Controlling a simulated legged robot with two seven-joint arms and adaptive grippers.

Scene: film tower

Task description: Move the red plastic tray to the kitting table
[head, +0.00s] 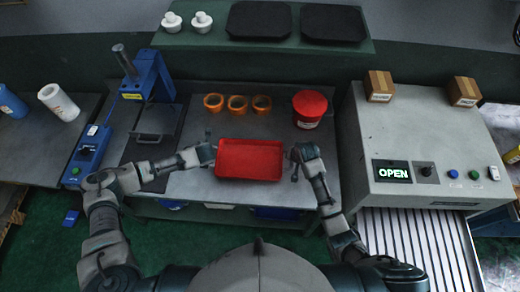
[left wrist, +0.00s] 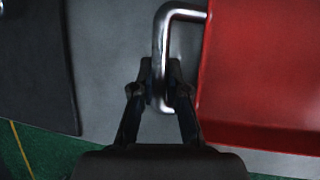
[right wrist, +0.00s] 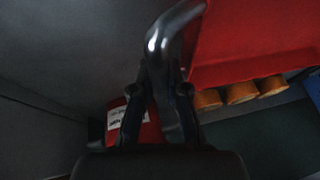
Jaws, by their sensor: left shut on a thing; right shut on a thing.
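The red plastic tray (head: 249,160) is at the front middle of the grey table (head: 200,190), between my two grippers. Its floor looks empty. My left gripper (head: 210,150) is at the tray's left side; in the left wrist view its fingers (left wrist: 160,85) are shut on a shiny metal handle (left wrist: 162,45) of the tray. My right gripper (head: 294,157) is at the right side; in the right wrist view its fingers (right wrist: 162,85) are shut on the other metal handle (right wrist: 165,40). I cannot tell whether the tray rests on the table or is slightly raised.
Several orange rings (head: 237,103) and a red lidded tub (head: 309,108) stand behind the tray. A blue press (head: 150,75) is at the left. A grey cabinet with a lit OPEN display (head: 392,172) stands at the right. A back shelf (head: 225,38) holds white pieces and black pads.

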